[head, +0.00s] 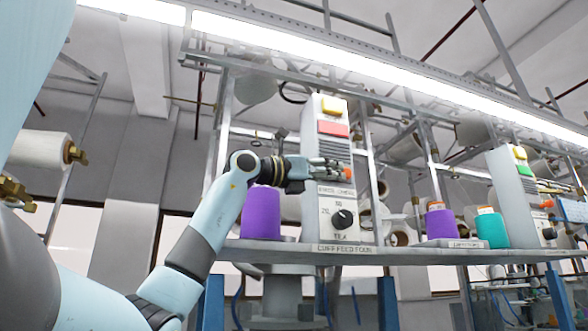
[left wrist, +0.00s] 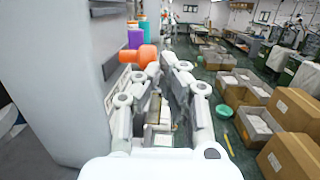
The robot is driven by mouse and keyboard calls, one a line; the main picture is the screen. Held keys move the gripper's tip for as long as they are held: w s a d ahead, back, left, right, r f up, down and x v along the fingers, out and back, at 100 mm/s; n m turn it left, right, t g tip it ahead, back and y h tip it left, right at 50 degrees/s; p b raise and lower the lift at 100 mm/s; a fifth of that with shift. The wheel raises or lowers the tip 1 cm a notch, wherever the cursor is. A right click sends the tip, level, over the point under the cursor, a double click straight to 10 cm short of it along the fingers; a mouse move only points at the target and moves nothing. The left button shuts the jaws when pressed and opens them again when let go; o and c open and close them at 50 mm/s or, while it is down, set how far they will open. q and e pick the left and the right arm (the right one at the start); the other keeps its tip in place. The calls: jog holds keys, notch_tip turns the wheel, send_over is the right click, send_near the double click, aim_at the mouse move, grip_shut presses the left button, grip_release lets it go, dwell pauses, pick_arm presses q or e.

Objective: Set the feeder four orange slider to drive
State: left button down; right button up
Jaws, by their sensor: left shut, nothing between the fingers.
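A grey control box (head: 310,210) stands on the shelf in the head view, with a yellow and a red button, a black knob and a small orange slider (head: 347,174) on its front. My left gripper (head: 338,168) is shut and empty in front of the box, beside the slider; I cannot tell whether they touch. In the left wrist view, the orange slider knob (left wrist: 146,55) sticks out from the box wall, just beyond and left of the closed fingers (left wrist: 163,78). Its exact position in its track is hidden. My right gripper is not in view.
A purple cone (head: 261,215) stands left of the box on the shelf (head: 400,255). A second control box (head: 512,195) with purple and teal cones is further right. In the left wrist view, cardboard boxes (left wrist: 290,108) stand on the floor below.

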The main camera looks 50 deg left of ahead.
pick_arm(q)
jog(key=b+v, duration=0.6)
jog(key=v, duration=0.5)
jog(key=shift+s, duration=0.2)
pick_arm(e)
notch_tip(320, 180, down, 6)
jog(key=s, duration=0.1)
pick_arm(q)
jog(key=shift+d+r, duration=0.1)
jog(key=shift+r, duration=0.05)
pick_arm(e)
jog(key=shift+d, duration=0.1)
